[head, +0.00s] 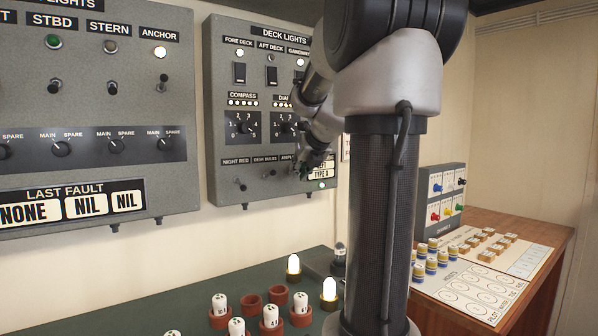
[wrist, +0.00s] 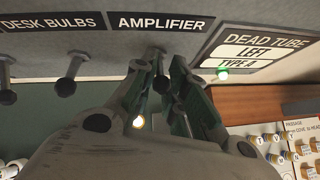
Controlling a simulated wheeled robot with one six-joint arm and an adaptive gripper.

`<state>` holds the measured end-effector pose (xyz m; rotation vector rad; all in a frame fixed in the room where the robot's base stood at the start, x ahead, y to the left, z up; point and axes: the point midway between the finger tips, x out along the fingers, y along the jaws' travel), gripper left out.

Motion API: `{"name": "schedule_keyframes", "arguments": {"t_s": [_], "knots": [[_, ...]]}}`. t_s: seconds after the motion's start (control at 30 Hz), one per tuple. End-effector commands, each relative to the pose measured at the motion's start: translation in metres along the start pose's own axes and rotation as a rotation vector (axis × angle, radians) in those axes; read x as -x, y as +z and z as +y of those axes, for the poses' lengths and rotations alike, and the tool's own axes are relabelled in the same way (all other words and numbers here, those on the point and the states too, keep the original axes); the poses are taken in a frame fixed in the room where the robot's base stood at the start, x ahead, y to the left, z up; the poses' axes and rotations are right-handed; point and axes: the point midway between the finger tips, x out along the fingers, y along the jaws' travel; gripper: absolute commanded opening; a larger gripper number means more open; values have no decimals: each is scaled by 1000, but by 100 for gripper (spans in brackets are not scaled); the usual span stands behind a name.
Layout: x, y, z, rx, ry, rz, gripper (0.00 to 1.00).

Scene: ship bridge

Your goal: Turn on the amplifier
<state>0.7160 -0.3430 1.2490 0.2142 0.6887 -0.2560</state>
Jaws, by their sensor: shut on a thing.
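The amplifier switch (wrist: 156,58) is a small dark toggle on the grey panel, under the AMPLIFIER label (wrist: 160,22) in the wrist view. My gripper (wrist: 160,78) is shut on this toggle, with its green-dark fingers on either side of it. Part of the toggle is hidden between the fingers, so I cannot tell its exact tilt. In the head view my gripper (head: 304,170) is at the lower right of the deck lights panel (head: 218,100) and hides the amplifier switch and part of its label.
The desk bulbs toggle (wrist: 72,72) stands close to the left of my gripper. A lit green lamp (wrist: 223,74) and the dead tube plate (wrist: 262,40) are to the right. Below are a green table (head: 150,300) with bulbs and a wooden desk (head: 545,240).

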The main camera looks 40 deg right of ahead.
Motion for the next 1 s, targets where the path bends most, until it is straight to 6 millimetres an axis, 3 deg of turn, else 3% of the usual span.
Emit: {"name": "schedule_keyframes", "arguments": {"t_s": [0.2,0.23,0.33,0.73,1.0], "knots": [[-1,-2,-2,-1,-3,5,0],[-1,-2,-2,-1,-3,5,18],[-1,-2,-2,-1,-2,4,36],[6,0,-1,0,-1,-1,37],[59,0,-1,-1,-3,-3,37]]}}
